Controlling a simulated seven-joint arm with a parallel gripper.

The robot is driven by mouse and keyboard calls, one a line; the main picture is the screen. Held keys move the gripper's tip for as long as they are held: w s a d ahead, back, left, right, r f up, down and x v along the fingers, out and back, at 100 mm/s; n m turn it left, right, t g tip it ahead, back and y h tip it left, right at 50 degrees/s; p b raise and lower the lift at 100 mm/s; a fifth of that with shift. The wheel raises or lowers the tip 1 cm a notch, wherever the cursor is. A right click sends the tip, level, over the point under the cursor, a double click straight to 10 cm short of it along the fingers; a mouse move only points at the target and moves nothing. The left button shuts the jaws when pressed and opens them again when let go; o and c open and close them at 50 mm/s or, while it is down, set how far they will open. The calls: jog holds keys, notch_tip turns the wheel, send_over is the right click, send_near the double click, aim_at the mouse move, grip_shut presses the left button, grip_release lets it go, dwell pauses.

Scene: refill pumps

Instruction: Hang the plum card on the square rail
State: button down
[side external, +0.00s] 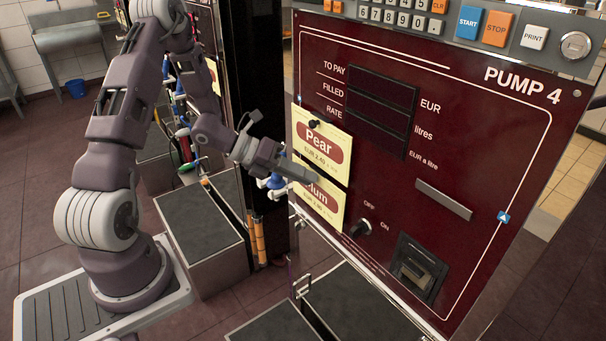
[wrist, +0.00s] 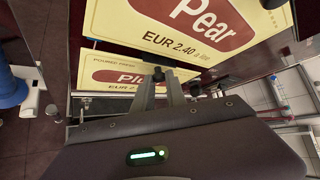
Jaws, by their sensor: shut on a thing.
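The plum card (side external: 317,208) is pale yellow with a dark red label, and its lettering is partly covered by my gripper (side external: 304,171). The card is against or just in front of the dark red pump panel, below the Pear card (side external: 321,143). In the wrist view the plum card (wrist: 112,72) lies just beyond the fingertips (wrist: 160,85). My gripper is shut on the plum card near its upper edge; the exact contact is hard to see. A short grey bar (side external: 443,199) is on the panel to the right; I cannot tell whether it is the square rail.
The Pear card has a black knob (side external: 314,124) at its top. An OFF/ON knob (side external: 361,228) and a dark recessed holder (side external: 413,274) sit lower on the panel. The panel between the cards and the grey bar is mostly bare. Grey-topped boxes (side external: 200,222) stand below.

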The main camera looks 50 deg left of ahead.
jog(key=shift+f, duration=0.25)
jog(key=c, duration=1.3)
grip_release()
